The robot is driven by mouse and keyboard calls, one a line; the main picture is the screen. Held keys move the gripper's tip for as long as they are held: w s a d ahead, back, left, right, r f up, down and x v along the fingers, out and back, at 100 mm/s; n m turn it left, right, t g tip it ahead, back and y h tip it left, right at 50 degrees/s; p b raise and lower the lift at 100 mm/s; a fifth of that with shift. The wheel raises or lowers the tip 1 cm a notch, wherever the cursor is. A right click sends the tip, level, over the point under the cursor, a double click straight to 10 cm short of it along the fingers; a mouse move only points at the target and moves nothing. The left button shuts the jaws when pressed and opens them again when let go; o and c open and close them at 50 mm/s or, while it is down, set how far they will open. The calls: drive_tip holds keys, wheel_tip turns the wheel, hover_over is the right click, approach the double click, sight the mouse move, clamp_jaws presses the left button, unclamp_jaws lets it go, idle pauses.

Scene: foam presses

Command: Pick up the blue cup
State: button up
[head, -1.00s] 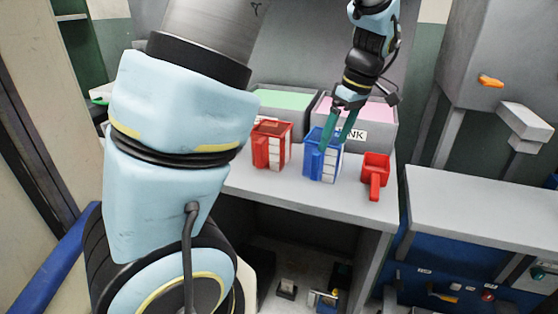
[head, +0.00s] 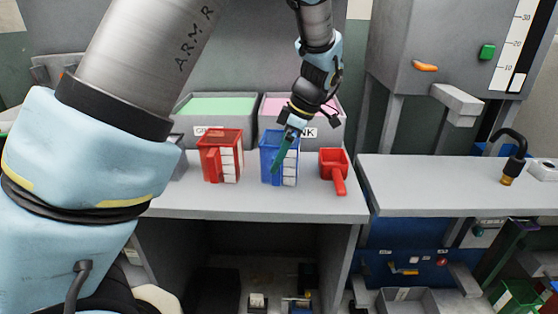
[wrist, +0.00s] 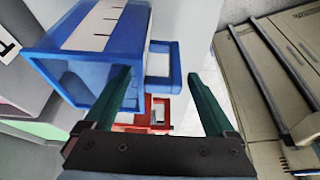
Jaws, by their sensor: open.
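The blue cup (head: 268,150) stands upright on the grey bench, with a white graduated strip on its side. In the wrist view the blue cup (wrist: 62,62) fills the upper left, and its square handle (wrist: 160,64) shows between the finger lines. My gripper (head: 277,165) is at the cup, its teal fingers overlapping the cup in the head view. In the wrist view my gripper (wrist: 160,85) is open, with the left finger in front of the cup's body and the right finger clear of it. I cannot tell whether a finger touches the cup.
A red cup (head: 216,155) stands left of the blue cup, and a small red scoop (head: 332,162) stands right. Bins of green (head: 215,106) and pink material stand behind. The bench front edge is close. A lower grey counter (head: 450,185) lies to the right.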

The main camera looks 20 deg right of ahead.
drive_tip(key=x, duration=0.1)
drive_tip(key=p+x, duration=0.1)
drive_tip(key=x, duration=0.1)
drive_tip(key=p+x, duration=0.1)
drive_tip(key=x, duration=0.1)
drive_tip(key=shift+s+f, duration=0.1)
drive_tip(key=shift+s, duration=0.15)
clamp_jaws()
idle(0.4)
